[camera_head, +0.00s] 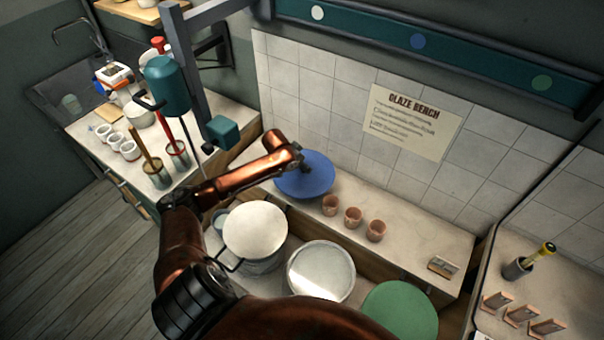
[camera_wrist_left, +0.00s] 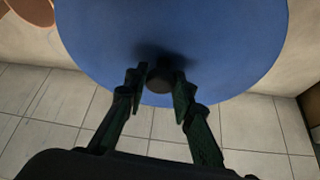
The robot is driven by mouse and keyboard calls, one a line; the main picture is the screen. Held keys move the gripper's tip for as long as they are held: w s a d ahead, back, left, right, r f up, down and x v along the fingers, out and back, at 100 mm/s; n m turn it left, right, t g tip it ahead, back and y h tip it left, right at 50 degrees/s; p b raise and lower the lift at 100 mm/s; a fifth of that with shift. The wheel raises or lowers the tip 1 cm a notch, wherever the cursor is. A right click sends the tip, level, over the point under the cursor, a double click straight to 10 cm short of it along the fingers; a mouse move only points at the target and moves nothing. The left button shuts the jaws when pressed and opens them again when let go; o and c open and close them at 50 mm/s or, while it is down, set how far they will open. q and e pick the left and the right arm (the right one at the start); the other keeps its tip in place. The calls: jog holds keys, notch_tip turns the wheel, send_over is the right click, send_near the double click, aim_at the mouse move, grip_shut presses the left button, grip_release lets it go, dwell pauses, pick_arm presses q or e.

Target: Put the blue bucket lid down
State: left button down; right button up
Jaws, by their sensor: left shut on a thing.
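The blue bucket lid (camera_head: 318,184) is a flat round disc over the back ledge of the bench, close to the tiled wall and left of the cups. My left gripper (camera_head: 303,166) is above it. In the left wrist view the blue lid (camera_wrist_left: 95,35) fills the upper part, and the fingers of my left gripper (camera_wrist_left: 160,80) are shut on its dark round knob (camera_wrist_left: 160,77). I cannot tell whether the lid touches the ledge. My right gripper is not in view.
Terracotta cups (camera_head: 353,217) stand right of the lid. In front are a pale round bucket top (camera_head: 255,230), a whitish round bucket top (camera_head: 321,271) and a green lid (camera_head: 400,312). The ledge (camera_head: 420,240) is clear between the cups and a small card holder (camera_head: 443,267).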

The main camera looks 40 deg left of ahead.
aim_at(291, 172)
pick_arm(q)
jog(key=a+f, duration=0.1)
jog(key=w+f, duration=0.1)
jog(key=f, duration=0.1)
jog(key=w+a+f, duration=0.1)
jog(key=shift+w+a+f+b, duration=0.15)
jog(key=shift+a+f+b, duration=0.2)
jog(key=shift+f, duration=0.05)
notch_tip(291, 172, down, 4)
jog(key=shift+w+a+r, duration=0.15)
jog(key=shift+r, duration=0.15)
jog(key=c, duration=1.7)
grip_release()
jog(key=shift+o, duration=0.2)
jog(key=p+v, duration=0.1)
jog(key=v, duration=1.1)
